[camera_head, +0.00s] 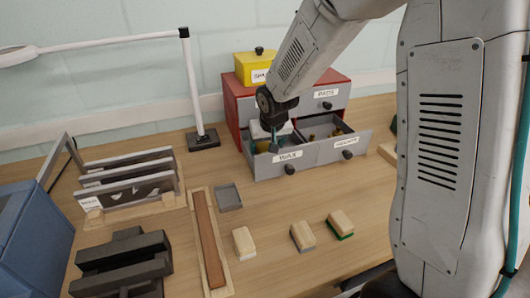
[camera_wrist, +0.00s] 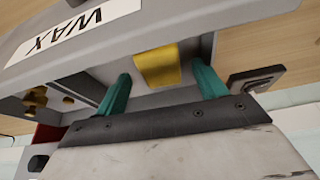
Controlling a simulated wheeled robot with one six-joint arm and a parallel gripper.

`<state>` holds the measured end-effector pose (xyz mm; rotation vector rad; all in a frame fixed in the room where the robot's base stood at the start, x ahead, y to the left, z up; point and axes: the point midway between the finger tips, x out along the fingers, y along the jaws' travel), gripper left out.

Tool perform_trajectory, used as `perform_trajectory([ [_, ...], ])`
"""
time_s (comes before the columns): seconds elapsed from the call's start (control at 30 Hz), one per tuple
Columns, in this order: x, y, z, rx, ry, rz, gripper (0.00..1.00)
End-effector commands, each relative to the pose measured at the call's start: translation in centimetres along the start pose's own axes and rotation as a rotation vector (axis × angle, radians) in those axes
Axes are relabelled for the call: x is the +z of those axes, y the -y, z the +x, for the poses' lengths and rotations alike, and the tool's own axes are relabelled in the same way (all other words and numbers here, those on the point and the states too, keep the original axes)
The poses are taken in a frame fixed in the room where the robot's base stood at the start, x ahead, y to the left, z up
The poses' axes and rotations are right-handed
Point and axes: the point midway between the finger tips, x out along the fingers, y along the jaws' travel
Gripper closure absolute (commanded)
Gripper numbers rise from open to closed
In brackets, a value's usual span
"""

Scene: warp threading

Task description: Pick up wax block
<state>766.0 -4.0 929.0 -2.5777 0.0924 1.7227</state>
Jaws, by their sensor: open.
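The yellow wax block (camera_wrist: 158,65) lies in the open grey drawer labelled WAX (camera_head: 288,156), whose label is upside down in the wrist view (camera_wrist: 75,30). My gripper (camera_head: 273,147) reaches down into the drawer's left compartment. In the wrist view its two teal fingers (camera_wrist: 160,74) are spread apart, with the block showing between them and no visible grip on it. I cannot tell whether either finger touches the block. In the head view my gripper and the drawer front mostly hide the block.
The drawers belong to a red cabinet (camera_head: 232,107) with a yellow box (camera_head: 256,67) on top. A second open drawer (camera_head: 347,153) with small brass pieces adjoins on the right. A lamp base (camera_head: 202,140) stands left. Several brushes or blocks (camera_head: 302,236) lie on the front table.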

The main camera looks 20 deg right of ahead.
Motion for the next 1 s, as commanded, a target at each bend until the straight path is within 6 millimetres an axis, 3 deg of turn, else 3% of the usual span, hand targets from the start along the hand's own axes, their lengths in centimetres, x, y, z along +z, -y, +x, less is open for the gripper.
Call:
perform_trajectory([
  [0.13, 0.0, 0.1, 1.6, 0.0, 0.001, 0.0, 0.29],
  [0.4, 0.0, 0.1, 1.8, -0.001, 0.0, -0.001, 0.29],
  [0.6, 0.0, 0.2, 1.8, -0.001, 0.0, -0.002, 0.8],
  [1.0, -0.3, 0.2, 1.3, -0.001, -0.002, -0.002, 0.79],
])
